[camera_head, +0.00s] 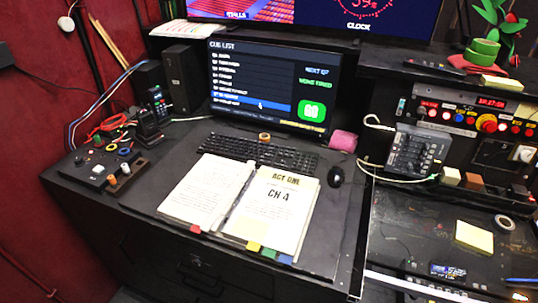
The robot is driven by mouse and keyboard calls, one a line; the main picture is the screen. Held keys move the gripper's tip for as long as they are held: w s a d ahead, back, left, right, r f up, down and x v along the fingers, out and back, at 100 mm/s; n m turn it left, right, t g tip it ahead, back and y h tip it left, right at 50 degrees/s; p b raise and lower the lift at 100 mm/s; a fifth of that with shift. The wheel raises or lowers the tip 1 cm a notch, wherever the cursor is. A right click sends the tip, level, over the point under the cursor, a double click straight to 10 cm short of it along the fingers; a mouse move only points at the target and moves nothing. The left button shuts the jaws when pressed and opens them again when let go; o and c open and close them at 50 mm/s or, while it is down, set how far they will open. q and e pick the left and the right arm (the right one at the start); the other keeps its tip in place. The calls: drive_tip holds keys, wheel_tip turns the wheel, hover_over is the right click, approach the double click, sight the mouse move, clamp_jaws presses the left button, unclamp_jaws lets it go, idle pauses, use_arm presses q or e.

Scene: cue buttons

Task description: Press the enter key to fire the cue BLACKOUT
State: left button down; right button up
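A black keyboard (257,152) lies on the dark desk, below the monitor (205,70). Its keys are too small for me to pick out the enter key. The monitor shows a CUE LIST with one row highlighted in blue near the bottom and a mouse pointer on it. The row's text is too small to read surely. Neither of my grippers is in view.
An open script binder (190,190) lies in front of the keyboard, close to its front edge. A black mouse (335,176) and pink sticky notes (343,141) are right of it. A control box (107,168) sits left. A button panel (470,120) stands right.

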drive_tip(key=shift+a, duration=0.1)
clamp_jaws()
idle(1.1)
